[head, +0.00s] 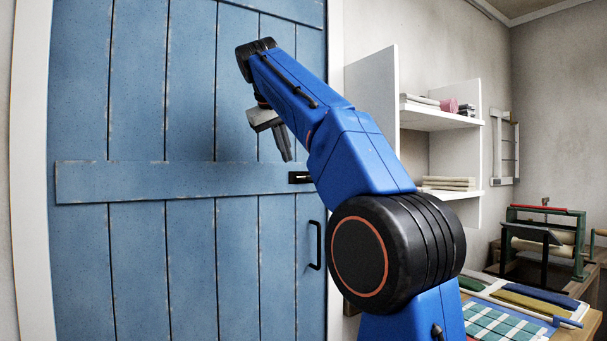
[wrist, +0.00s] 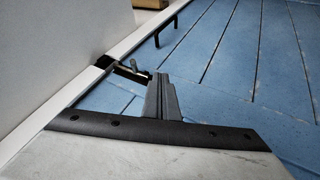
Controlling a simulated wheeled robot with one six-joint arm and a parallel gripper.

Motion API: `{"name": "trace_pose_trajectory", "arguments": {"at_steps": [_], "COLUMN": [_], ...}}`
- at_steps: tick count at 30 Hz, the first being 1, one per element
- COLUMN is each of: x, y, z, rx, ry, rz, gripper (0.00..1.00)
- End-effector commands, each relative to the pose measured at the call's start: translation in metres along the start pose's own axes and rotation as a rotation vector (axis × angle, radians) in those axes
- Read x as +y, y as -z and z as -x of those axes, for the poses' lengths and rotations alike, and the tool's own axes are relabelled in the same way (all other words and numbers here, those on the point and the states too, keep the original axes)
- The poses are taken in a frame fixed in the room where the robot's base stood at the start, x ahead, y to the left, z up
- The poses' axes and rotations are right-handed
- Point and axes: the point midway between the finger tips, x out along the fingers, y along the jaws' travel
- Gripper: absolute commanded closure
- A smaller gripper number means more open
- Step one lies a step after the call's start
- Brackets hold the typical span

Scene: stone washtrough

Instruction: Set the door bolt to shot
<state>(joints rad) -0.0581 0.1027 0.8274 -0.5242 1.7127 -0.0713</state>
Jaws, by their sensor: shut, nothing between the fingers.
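The blue plank door (head: 190,240) fills the left of the head view and looks closed in its white frame. The door bolt (head: 300,177) is a small black fitting on the cross rail at the door's right edge, partly behind my arm. In the wrist view the bolt (wrist: 130,70) shows a black plate, a metal bar and a small knob, near a dark piece at the white frame. I cannot tell how far the bar reaches. My gripper (head: 287,157) is shut and empty, pointing down just left of the bolt. In the wrist view its fingertips (wrist: 160,79) are beside the bolt's door-side end.
A black door handle (head: 315,245) is below the bolt. White shelves (head: 430,120) with folded cloths stand right of the door. A table (head: 585,325) with cloths and a roller press (head: 545,240) is at the far right.

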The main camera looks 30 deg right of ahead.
Motion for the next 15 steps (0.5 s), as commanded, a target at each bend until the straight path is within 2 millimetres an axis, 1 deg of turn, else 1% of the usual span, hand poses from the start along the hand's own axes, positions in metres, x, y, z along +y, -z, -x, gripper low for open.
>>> {"name": "trace_pose_trajectory", "arguments": {"at_steps": [1,4,15], "x": [0.0015,0.0034,0.0044], "y": [0.0042,0.0083,0.0096], "z": [0.0012,0.0024,0.0033], "rx": [0.002,0.0,-0.001], "ry": [-0.005,-0.012,-0.015], "rz": [-0.005,-0.011,-0.014], "gripper": [1.0,1.0,1.0]}}
